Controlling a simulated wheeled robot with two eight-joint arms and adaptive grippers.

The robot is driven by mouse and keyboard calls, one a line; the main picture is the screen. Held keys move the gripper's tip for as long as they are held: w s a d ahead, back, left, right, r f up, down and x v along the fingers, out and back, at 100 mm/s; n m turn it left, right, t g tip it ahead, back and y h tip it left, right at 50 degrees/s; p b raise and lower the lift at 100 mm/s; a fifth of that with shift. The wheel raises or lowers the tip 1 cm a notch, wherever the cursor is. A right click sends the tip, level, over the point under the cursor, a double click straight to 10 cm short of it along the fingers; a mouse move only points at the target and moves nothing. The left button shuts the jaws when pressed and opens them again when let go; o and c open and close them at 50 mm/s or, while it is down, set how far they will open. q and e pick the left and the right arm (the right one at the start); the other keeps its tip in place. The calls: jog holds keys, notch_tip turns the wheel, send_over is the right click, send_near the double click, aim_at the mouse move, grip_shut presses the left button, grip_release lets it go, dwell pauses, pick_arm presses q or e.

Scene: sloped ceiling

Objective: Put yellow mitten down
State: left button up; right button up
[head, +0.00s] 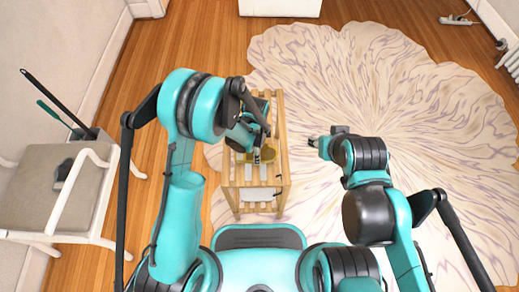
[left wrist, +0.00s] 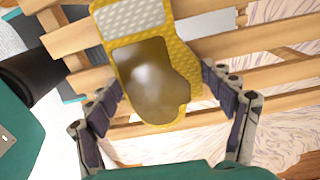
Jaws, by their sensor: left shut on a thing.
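The yellow mitten (left wrist: 183,60), with a dark brownish panel and a pale grey dotted cuff, lies between the fingers of my left gripper (left wrist: 160,92) in the left wrist view. The gripper is shut on it, just over the wooden slats; I cannot tell whether the mitten touches them. In the head view a little of the mitten (head: 267,154) shows beside my left gripper (head: 257,157), over the slatted wooden stand (head: 281,172). My right gripper (head: 312,142) hangs to the right of the stand over the rug, apart from it; its fingers are too small to read.
A white object (head: 257,195) is at the stand's near end. A pale patterned rug (head: 420,95) covers the right floor and is mostly clear.

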pick_arm(q)
jog(key=shift+a, duration=0.15)
jog(key=shift+f, duration=0.15)
jog(key=o, duration=1.1)
notch_tip(320, 180, up, 12)
jog(key=r+p, duration=0.1)
jog(key=p, duration=0.4)
jog(key=s+a+r+n+t, duration=0.35)
jog(key=a+r+n, duration=0.6)
jog(key=r, duration=0.45)
jog(key=s+a+r+n+t, duration=0.4)
jog(key=s+a+r+n, duration=0.1)
jog(key=s+a+n, duration=0.4)
jog(key=shift+r, duration=0.2)
